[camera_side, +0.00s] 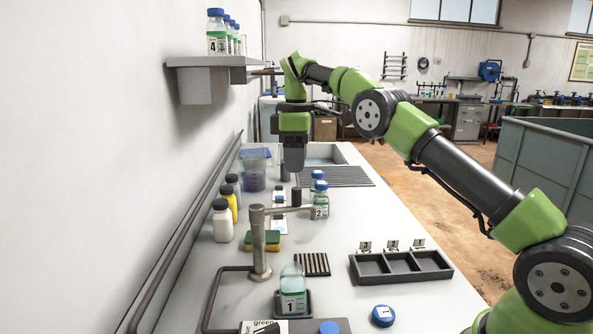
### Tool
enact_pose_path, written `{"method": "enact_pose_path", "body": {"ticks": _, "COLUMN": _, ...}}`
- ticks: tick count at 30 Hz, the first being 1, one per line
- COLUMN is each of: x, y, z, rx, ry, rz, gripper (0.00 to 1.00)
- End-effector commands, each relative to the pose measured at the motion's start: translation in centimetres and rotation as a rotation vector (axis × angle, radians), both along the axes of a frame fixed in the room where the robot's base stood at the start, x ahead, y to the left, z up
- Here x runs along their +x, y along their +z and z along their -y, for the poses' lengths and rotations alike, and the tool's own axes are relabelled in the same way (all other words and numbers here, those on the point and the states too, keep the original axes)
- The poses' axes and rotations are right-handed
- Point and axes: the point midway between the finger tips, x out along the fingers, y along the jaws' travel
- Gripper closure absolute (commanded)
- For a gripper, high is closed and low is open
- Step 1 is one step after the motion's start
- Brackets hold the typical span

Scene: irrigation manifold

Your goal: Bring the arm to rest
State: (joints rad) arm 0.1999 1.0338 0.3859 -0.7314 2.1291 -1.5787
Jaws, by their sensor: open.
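My arm reaches in from the right, and my gripper (293,168) hangs pointing down above the far half of the bench. It is open, and I see nothing held in it. The fingers are small and dark at this distance. The bottle labelled 1 (293,290) stands in a small dark holder in the foreground, without a cap.
A grey post with a side arm (258,240) rises from the bench. A three-compartment tray (401,281) and a blue cap (383,315) lie at front right. A wall shelf (215,62) with blue-capped bottles is left of my arm. Several bottles (222,222) line the wall.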

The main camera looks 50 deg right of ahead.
Motion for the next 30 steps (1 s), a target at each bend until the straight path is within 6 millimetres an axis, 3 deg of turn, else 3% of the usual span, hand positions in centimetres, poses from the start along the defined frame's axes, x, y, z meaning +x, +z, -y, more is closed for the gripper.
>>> {"method": "enact_pose_path", "body": {"ticks": 7, "x": -0.3, "y": 1.0, "z": -0.3, "rx": -0.002, "ry": -0.015, "rz": 0.013, "gripper": 0.51}}
{"method": "enact_pose_path", "body": {"ticks": 14, "x": -3.3, "y": 6.8, "z": -2.6, "rx": 0.006, "ry": -0.140, "rz": 0.108, "gripper": 0.51}}
{"method": "enact_pose_path", "body": {"ticks": 18, "x": -6.7, "y": 9.8, "z": -4.6, "rx": 0.038, "ry": -0.253, "rz": 0.188, "gripper": 0.51}}
{"method": "enact_pose_path", "body": {"ticks": 22, "x": -10.6, "y": 11.5, "z": -6.3, "rx": 0.089, "ry": -0.369, "rz": 0.260, "gripper": 0.51}}
{"method": "enact_pose_path", "body": {"ticks": 26, "x": -14.9, "y": 12.0, "z": -8.0, "rx": 0.158, "ry": -0.496, "rz": 0.330, "gripper": 0.51}}
{"method": "enact_pose_path", "body": {"ticks": 30, "x": -19.8, "y": 11.3, "z": -9.5, "rx": 0.252, "ry": -0.643, "rz": 0.395, "gripper": 0.51}}
